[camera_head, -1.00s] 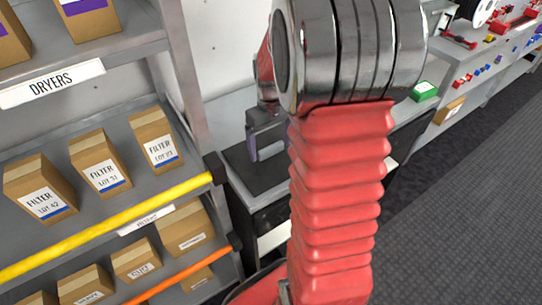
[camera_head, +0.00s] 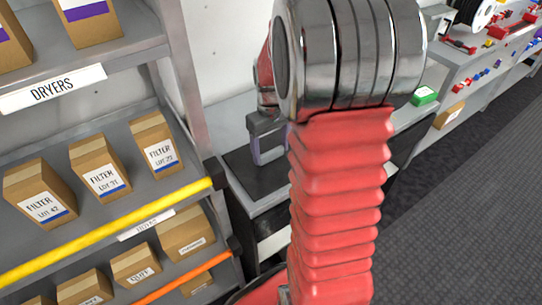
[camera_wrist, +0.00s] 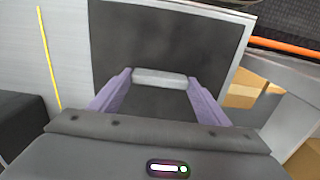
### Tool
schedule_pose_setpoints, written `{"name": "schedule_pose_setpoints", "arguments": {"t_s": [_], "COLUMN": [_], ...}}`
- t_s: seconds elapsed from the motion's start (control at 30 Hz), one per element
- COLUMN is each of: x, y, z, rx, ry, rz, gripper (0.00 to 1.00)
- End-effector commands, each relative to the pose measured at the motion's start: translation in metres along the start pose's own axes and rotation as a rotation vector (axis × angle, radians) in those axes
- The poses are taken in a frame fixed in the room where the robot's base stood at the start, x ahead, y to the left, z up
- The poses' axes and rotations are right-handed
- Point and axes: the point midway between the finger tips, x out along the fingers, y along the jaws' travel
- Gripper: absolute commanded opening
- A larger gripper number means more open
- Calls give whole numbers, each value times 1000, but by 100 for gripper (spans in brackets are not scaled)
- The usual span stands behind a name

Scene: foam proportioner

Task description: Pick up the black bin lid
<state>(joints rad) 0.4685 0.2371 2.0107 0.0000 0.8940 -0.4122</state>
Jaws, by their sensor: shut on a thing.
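The black bin lid (camera_wrist: 158,35) is a flat dark panel in a pale surround, below my gripper in the wrist view. A light grey bar-like handle (camera_wrist: 160,76) lies across it. My gripper (camera_wrist: 160,80) has its two purple fingers at the two ends of this bar and is shut on it. In the head view my gripper (camera_head: 268,153) points down at the dark lid (camera_head: 246,181); my red arm hides the lid's right part. I cannot tell whether the lid is lifted from its seat.
A shelf rack with filter boxes (camera_head: 105,178) stands on the left, with a yellow rail (camera_head: 110,228) and an orange rail (camera_head: 185,278) close to the lid. A bench with a green box (camera_head: 425,95) and small parts runs right. Grey floor (camera_head: 450,200) at right is clear.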

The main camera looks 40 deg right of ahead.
Motion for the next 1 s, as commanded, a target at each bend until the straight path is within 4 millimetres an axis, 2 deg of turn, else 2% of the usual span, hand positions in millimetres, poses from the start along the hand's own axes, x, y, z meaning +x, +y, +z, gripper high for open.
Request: {"name": "schedule_pose_setpoints", "arguments": {"t_s": [0.17,0.27,0.7,0.83,1.0], "x": [-8,-19,-90,-99,-100], "y": [1,1,1,1,0], "z": [0,-1,0,0,0], "rx": [1,1,1,1,1], "ry": [3,3,3,1,0], "rz": [1,1,1,1,0], "gripper": [32,32,32,32,32]}}
